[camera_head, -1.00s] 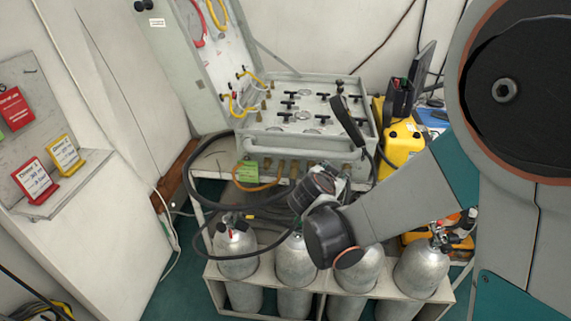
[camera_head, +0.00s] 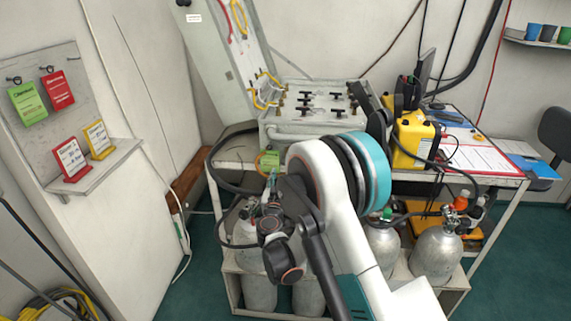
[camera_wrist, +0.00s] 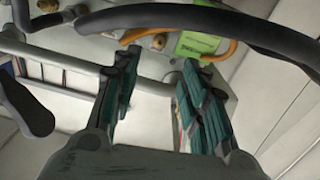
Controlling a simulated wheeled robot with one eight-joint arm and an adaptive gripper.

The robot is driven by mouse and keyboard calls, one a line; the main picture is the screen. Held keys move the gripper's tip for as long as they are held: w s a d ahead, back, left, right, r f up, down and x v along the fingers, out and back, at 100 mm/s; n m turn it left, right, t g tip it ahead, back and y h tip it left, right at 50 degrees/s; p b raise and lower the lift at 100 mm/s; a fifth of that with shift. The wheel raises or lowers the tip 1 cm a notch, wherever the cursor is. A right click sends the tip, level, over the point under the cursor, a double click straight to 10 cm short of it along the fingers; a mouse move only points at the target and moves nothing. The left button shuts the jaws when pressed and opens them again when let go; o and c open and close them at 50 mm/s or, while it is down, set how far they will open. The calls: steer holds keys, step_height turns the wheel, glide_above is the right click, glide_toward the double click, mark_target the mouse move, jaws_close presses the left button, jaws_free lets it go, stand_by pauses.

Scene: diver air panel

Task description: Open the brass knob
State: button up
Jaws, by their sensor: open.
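The air panel (camera_head: 322,100) is a grey case with its lid raised, several black T-handles on its top and small brass fittings at its left side. In the wrist view brass knob-like fittings show on the panel's front, one (camera_wrist: 158,41) beyond the fingers beside an orange hose and another (camera_wrist: 48,5) at the top left. I cannot tell which is the task's brass knob. My gripper (camera_wrist: 160,85) is open, with teal fingers apart and nothing between them. In the head view my gripper (camera_head: 272,180) is in front of the panel, below its front edge, partly hidden by my arm.
A thick black hose (camera_wrist: 200,20) crosses the wrist view near the fittings. A green tag (camera_wrist: 200,44) hangs beside them. Silver cylinders (camera_head: 436,255) stand in a rack below. A yellow case (camera_head: 412,140) is right of the panel. A wall board (camera_head: 45,110) is at left.

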steer(key=w+b, duration=0.3)
steer(key=w, duration=0.9)
steer(key=shift+d, duration=0.3)
steer(key=shift+w, duration=0.1)
jaws_close()
